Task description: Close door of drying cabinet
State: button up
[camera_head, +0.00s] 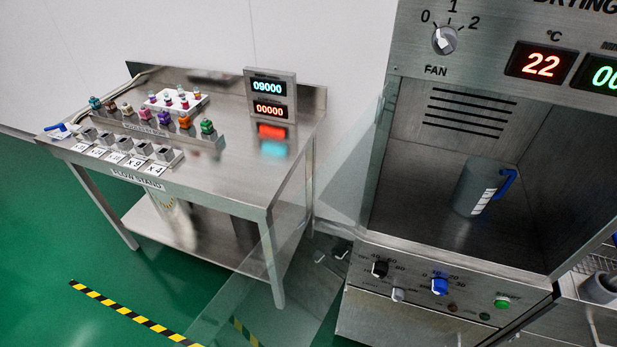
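The drying cabinet (430,190) stands at the right, a steel box with an open front. Its door (345,175) is a clear glass panel, faint against the background. It stands open, swung out from the cabinet's left edge toward the lower left, in front of part of the steel table. Its lower end is hard to make out. Inside the cabinet, a grey jug (474,190) with a blue handle stands upright on the floor of the chamber. My gripper is not in view.
A steel table (235,165) at the left holds small coloured bottles, metal cups and a display (270,96). Below the chamber is a control panel (415,283) with knobs and a green button (502,302). Green floor (60,235) is clear in front, with yellow-black tape (135,315).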

aim_at(350, 238)
jog(key=j, duration=1.1)
jog(key=k+j+u, duration=0.2)
jog(key=k+j, duration=0.2)
jog(key=k+j+u, duration=0.15)
jog(key=k+u, duration=0.25)
jog(key=i, duration=0.05)
